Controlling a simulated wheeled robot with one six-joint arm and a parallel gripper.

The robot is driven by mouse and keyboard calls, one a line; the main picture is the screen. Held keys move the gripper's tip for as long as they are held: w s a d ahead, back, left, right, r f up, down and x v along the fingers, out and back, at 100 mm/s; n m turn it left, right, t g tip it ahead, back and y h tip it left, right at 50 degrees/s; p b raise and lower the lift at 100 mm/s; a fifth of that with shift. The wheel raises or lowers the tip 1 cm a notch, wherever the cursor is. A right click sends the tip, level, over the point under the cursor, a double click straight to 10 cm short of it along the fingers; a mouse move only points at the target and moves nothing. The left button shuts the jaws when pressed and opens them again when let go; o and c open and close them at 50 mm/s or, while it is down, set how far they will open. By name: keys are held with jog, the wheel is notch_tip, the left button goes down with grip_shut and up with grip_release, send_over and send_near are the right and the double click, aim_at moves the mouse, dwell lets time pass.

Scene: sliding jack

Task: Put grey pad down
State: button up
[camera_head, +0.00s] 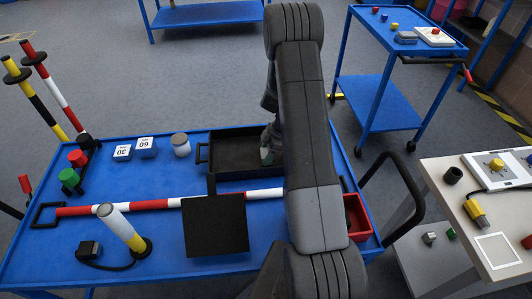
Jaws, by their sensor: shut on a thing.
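My gripper (267,149) is partly hidden behind my arm, over the right part of a black tray (204,170) on the blue table. It is shut on a small grey piece, which I take to be the grey pad (265,156); only a bit of it shows. I cannot tell whether the pad touches the tray floor. The left part of the tray floor is bare.
A red bin (358,218) is right of my arm.

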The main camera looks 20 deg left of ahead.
jog(key=shift+f, duration=0.2)
jog(key=o, duration=1)
jog(key=shift+r, duration=0.1)
jog(key=shift+r, duration=0.1)
jog(key=shift+r, duration=0.2)
jog(key=b+v, duration=0.1)
jog(key=v, duration=1)
jog(key=shift+w+d+r, duration=0.15)
jog(key=shift+d+r, duration=0.05)
jog(key=shift+r, duration=0.1)
